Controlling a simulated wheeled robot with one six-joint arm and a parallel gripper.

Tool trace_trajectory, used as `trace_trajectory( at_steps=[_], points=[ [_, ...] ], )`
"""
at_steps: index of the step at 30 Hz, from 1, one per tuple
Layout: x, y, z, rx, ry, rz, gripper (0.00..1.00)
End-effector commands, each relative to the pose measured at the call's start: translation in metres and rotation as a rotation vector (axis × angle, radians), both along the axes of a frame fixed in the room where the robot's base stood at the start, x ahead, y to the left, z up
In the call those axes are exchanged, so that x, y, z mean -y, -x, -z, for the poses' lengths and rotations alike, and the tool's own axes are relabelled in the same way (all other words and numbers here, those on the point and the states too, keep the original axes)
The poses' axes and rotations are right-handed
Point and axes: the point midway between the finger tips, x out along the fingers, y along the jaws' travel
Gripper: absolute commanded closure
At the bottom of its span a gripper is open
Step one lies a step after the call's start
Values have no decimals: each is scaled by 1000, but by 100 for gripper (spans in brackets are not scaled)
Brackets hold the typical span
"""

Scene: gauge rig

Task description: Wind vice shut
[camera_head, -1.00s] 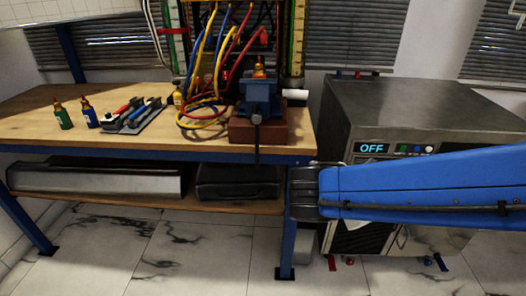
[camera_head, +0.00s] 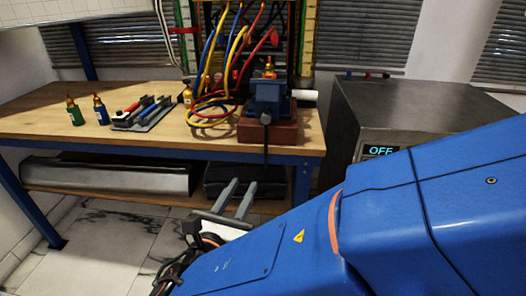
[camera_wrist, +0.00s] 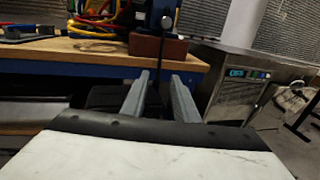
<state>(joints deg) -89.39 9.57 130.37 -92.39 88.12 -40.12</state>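The blue vice (camera_head: 266,95) stands on a red-brown block (camera_head: 268,132) at the bench's front right corner. A small brass-coloured piece (camera_head: 269,68) shows at its jaws; whether it is clamped I cannot tell. The vice's dark handle bar (camera_head: 265,145) hangs vertically from the screw, past the bench edge. In the wrist view, the vice (camera_wrist: 163,15) is at the top and the bar (camera_wrist: 153,52) ends near the fingertips' line of sight. My gripper (camera_head: 243,185) is open and empty, below and in front of the bar, fingers pointing toward the bench; its fingers also show in the wrist view (camera_wrist: 162,78).
A wooden bench (camera_head: 60,125) carries bottles, a tool tray (camera_head: 143,115) and coloured hoses (camera_head: 212,112) left of the vice. Dark and grey boxes lie on the lower shelf. A metal cabinet (camera_head: 400,110) reading OFF stands to the right.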

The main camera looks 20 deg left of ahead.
Motion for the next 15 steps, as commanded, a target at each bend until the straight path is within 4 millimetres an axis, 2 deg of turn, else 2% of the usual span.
trace_trajectory(
  at_steps=[15],
  points=[
    [-1, -74, 0, -2, -1, 6, 73]
  ],
)
